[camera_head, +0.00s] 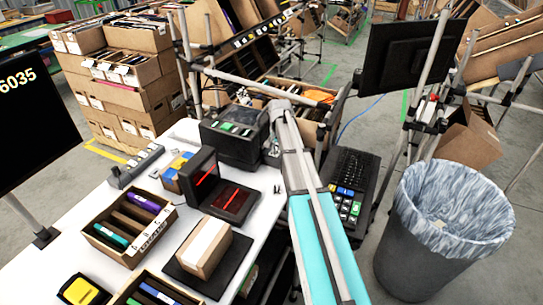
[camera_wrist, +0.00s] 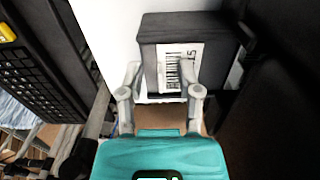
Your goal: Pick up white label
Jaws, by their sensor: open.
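The white label (camera_wrist: 173,63), printed with a barcode, shows on the front of a dark box-shaped printer (camera_wrist: 195,28) in the wrist view. The printer also stands on the white table in the head view (camera_head: 231,135), but I cannot make out the label there. My gripper (camera_wrist: 161,76) is open, with its two grey fingers pointing towards the printer front. The left finger shows left of the label; the right finger overlaps the label's right part in the picture. I cannot tell whether either touches it.
The white table (camera_head: 75,235) also carries a scanner (camera_head: 203,180) with red lines, a carton (camera_head: 204,247) on a dark pad and an open box (camera_head: 118,218) of coloured items. A keyboard (camera_head: 352,180) and a lined bin (camera_head: 430,235) are at the right.

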